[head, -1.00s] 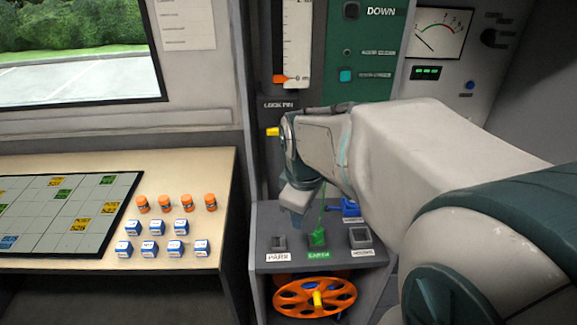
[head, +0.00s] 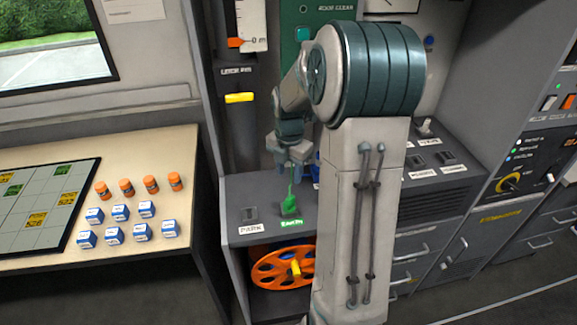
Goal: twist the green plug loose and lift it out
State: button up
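The green plug (head: 290,205) sits in a socket on the grey panel top, above a green label that seems to read EARTH. A thin green cable rises from it. My gripper (head: 289,165) points down just above the plug, near the top of the cable, apart from the plug body. The fingers are small and partly merged in the view, so their gap is unclear. Part of the arm stands close in front, to the right of the plug.
An empty PARK socket (head: 249,215) is left of the plug. An orange handwheel (head: 283,270) with a yellow handle is below. A yellow lock pin (head: 239,97) sticks out behind. A blue plug is partly hidden behind my arm. A desk (head: 160,160) holds orange and blue pieces.

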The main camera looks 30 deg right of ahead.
aim_at(289, 198)
notch_tip(289, 198, down, 12)
dwell(0.4)
grip_shut()
